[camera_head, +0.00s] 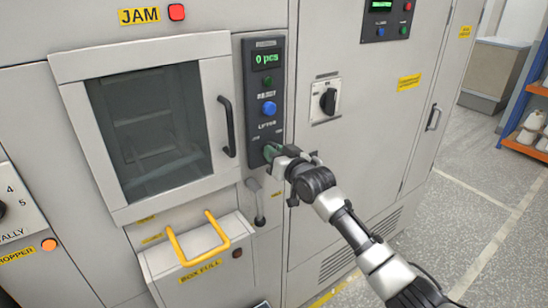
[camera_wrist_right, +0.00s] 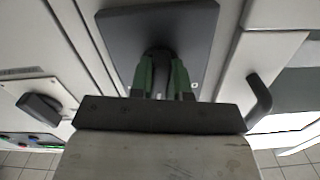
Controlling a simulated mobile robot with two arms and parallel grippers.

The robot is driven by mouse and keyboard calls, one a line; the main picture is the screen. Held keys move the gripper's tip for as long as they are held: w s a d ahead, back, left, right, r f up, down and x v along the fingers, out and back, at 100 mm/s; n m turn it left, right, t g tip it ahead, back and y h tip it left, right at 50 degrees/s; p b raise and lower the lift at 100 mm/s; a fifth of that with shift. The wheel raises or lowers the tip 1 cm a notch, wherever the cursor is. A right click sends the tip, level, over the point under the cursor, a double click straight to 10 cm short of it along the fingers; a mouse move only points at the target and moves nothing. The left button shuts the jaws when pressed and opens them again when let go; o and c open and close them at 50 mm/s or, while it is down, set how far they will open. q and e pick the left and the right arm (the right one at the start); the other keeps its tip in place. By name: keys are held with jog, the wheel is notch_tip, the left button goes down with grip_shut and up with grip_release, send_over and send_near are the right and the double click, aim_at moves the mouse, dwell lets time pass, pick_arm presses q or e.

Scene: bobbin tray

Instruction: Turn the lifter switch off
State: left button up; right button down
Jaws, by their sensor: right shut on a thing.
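The lifter switch is a dark knob at the bottom of the black control panel (camera_head: 261,78), below the "LIFTER" label; my gripper mostly covers it in the head view. My right gripper (camera_head: 271,151) is at the panel's lower end. In the right wrist view, the green fingertips (camera_wrist_right: 162,75) sit on both sides of the dark lifter switch (camera_wrist_right: 160,54) and are shut on it. The switch's exact angle is hidden by the fingers. My left gripper is not in view.
Above the switch are a blue button (camera_head: 269,108) and a green "0 pcs" display (camera_head: 266,58). A windowed door with a black handle (camera_head: 227,126) is to the left. A small lever (camera_head: 259,207) hangs just below. A black rotary switch (camera_head: 328,101) is to the right.

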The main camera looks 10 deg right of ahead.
jog(key=n, duration=0.4)
jog(key=shift+n, duration=0.4)
jog(key=n, duration=0.5)
jog(key=shift+f, duration=0.1)
jog(key=c, duration=1.1)
grip_release()
jog(key=shift+b+v, duration=1.35)
jog(key=shift+v, duration=4.1)
